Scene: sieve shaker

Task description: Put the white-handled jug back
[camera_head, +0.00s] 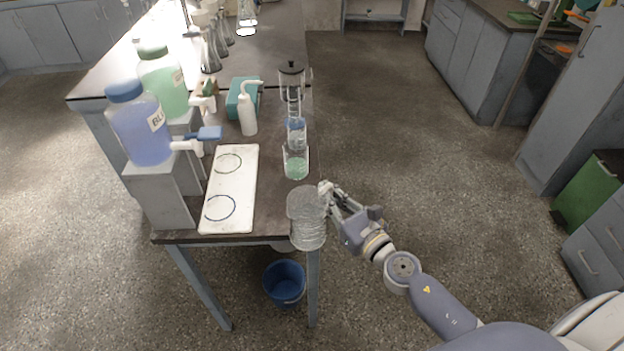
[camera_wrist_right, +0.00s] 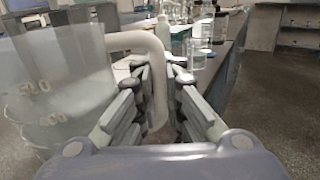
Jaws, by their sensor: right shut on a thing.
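The clear jug (camera_head: 307,220) is at the front right corner of the dark bench, where its lower part overlaps the bench edge. I cannot tell whether it touches the bench. It looks upright and empty. My right gripper (camera_head: 326,192) comes from the right and is shut on the jug's white handle. In the right wrist view, the white handle (camera_wrist_right: 138,40) bends down between the fingers (camera_wrist_right: 158,98), and the marked jug wall (camera_wrist_right: 60,85) fills the left side. A white mat (camera_head: 236,192) with two empty drawn circles lies left of the jug. My left gripper is out of view.
A beaker (camera_head: 296,162) with green liquid stands just behind the jug. Blue (camera_head: 142,130) and green (camera_head: 164,85) tap containers stand on the left, with a white wash bottle (camera_head: 247,115) behind the mat. A blue bucket (camera_head: 285,284) is on the floor.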

